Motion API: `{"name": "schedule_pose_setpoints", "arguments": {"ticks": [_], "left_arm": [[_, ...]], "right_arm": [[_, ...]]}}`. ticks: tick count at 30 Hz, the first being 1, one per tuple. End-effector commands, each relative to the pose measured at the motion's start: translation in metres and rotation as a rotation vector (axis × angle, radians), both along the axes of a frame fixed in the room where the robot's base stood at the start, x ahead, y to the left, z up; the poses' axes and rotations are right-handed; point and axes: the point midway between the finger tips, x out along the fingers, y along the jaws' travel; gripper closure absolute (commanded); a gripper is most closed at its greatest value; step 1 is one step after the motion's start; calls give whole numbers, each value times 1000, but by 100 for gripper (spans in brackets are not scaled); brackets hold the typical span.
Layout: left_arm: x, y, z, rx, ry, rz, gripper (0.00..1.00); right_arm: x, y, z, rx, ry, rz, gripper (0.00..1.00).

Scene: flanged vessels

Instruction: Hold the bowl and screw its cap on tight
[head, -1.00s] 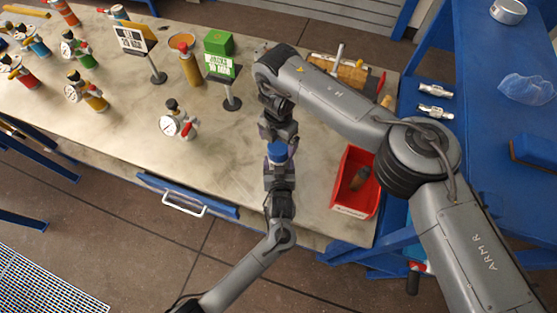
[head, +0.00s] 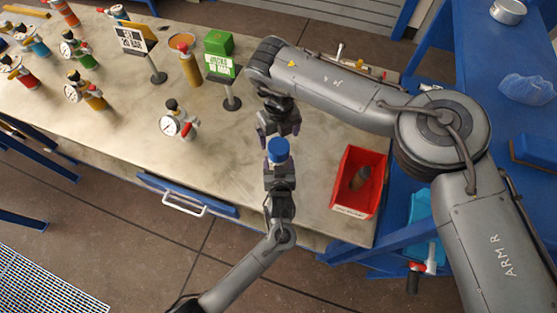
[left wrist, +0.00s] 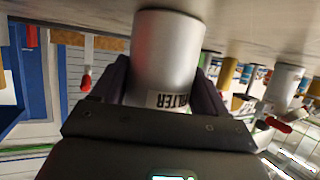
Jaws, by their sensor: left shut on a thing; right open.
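The bowl is a silver cylinder (left wrist: 168,58) with a partly readable label, filling the middle of the left wrist view. My left gripper (head: 279,169) is shut around it, with dark fingers on both sides. In the head view the blue cap (head: 278,151) sits at the bowl's end, above my left gripper. The bowl itself is mostly hidden there. I cannot tell how tightly the cap sits. My right gripper (head: 279,130) is open and empty, just beyond the cap and apart from it.
A red bin (head: 345,181) with a dark item inside stands to the right on the worktable. A gauge unit (head: 177,124) stands to the left. Sign stands, a green box (head: 219,45) and several more gauge units are farther back and left. The table's front edge is close.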

Motion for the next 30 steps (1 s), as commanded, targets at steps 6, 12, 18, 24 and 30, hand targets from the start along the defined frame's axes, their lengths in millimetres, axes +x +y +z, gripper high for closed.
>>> {"name": "schedule_pose_setpoints", "arguments": {"ticks": [6,12,18,24,30], "left_arm": [[0,1,-1,1,2,2,100],[0,1,-1,1,1,2,100],[0,1,-1,1,2,2,100],[0,1,-1,1,2,2,100],[0,1,-1,1,2,2,100]], "right_arm": [[0,0,-2,0,0,-2,6],[-1,0,-18,-1,2,-3,6],[0,0,-45,0,1,-4,6],[0,0,-67,0,1,-3,6],[0,0,-78,-1,0,-3,6]]}}
